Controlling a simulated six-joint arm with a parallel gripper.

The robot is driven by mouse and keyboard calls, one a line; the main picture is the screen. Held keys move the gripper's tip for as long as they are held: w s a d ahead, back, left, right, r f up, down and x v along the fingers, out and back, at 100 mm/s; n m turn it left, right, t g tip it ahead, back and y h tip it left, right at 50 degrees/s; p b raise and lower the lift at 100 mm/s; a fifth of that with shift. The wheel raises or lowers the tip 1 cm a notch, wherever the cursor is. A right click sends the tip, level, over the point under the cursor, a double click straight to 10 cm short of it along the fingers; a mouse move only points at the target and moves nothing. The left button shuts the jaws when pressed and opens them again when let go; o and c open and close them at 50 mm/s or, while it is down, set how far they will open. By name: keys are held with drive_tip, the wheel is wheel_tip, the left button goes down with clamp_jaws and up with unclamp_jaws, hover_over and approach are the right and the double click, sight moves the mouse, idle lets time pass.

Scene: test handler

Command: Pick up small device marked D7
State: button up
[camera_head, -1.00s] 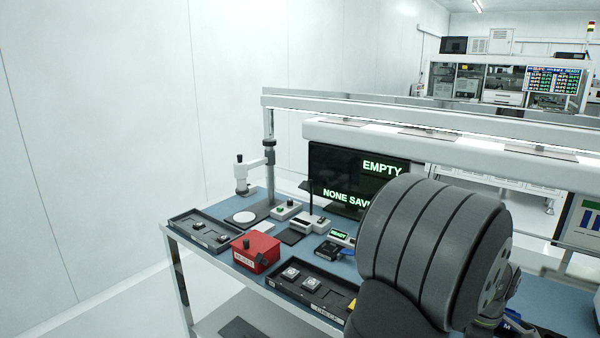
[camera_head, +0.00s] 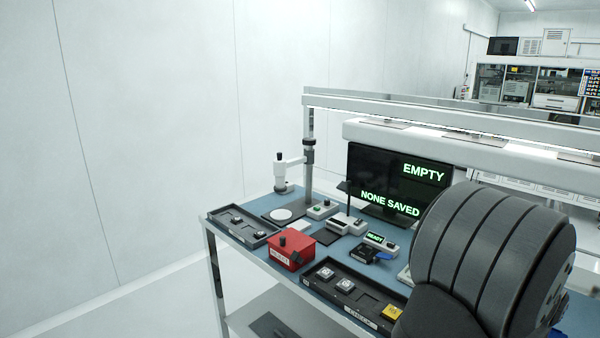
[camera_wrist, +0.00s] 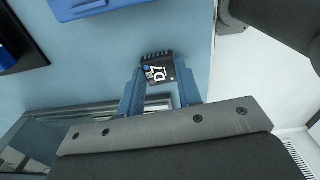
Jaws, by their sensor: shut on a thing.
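The small device marked D7 (camera_wrist: 158,73) is a dark block with white lettering and a row of pins along its far edge. It shows in the wrist view, between the two blue fingers of my gripper (camera_wrist: 160,88). The fingers are shut on its sides. In the head view my own arm covers the right foreground, and neither the gripper nor D7 can be seen there.
In the head view the bench holds a red box (camera_head: 292,250), a CHECK tray (camera_head: 362,318) with several small devices, and another tray (camera_head: 243,229) at the left. A monitor (camera_head: 397,183) reads EMPTY and NONE SAVED. A blue bin-like thing (camera_wrist: 90,6) shows in the wrist view.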

drive_tip(key=shift+r, duration=2.3)
